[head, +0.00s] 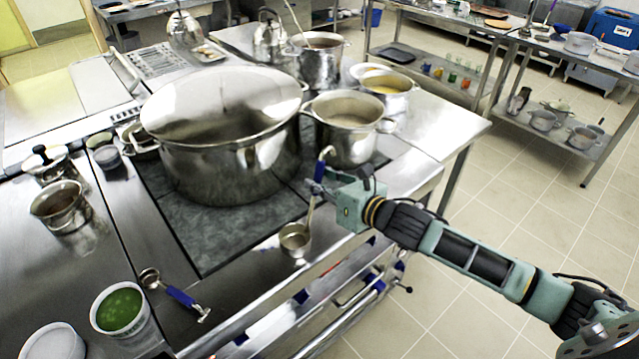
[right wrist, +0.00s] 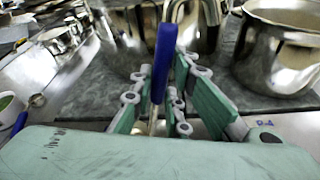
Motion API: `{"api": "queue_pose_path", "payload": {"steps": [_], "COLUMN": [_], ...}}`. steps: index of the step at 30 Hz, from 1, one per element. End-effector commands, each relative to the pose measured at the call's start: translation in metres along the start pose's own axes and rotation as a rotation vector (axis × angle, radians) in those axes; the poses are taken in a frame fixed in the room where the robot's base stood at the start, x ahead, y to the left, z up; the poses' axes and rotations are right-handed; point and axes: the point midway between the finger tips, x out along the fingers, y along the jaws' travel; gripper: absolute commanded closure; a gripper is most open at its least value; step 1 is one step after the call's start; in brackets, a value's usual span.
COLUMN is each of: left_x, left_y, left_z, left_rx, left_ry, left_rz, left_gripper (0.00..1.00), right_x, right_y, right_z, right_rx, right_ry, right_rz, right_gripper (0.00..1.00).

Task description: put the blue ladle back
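A ladle with a blue handle (head: 320,171) and a metal bowl (head: 295,240) is upright in my right gripper (head: 316,187). Its bowl hangs low in front of the big pot, over the front of the counter; I cannot tell whether it touches. In the right wrist view the blue handle (right wrist: 163,62) stands between the green-padded fingers (right wrist: 160,100), which look closed around it. A second ladle with a blue handle (head: 181,296) lies on the counter at the lower left, beside a bowl of green food (head: 121,309). My left gripper is not in view.
A large lidded stockpot (head: 230,160) stands on the dark hob, with a smaller open pot (head: 347,140) right behind my right gripper. More pots (head: 318,65) stand farther back. A small pot (head: 62,208) and a white container (head: 52,343) are at left. The floor at right is clear.

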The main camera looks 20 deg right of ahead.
Motion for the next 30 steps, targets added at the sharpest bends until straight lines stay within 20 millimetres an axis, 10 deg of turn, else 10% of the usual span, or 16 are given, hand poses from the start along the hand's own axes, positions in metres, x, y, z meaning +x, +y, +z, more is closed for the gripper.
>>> {"api": "queue_pose_path", "payload": {"steps": [16,30], "left_x": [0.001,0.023], "left_y": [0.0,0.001], "left_z": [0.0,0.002], "left_rx": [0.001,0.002], "left_ry": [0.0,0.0], "left_rz": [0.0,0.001], "left_gripper": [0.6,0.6], "right_x": [-0.004,-0.082], "right_y": [-0.001,-0.002], "right_z": [0.0,-0.003], "right_rx": [-0.001,-0.002], "right_ry": [0.002,0.005], "right_rz": [-0.002,-0.003], "right_gripper": [0.69,0.69]}}
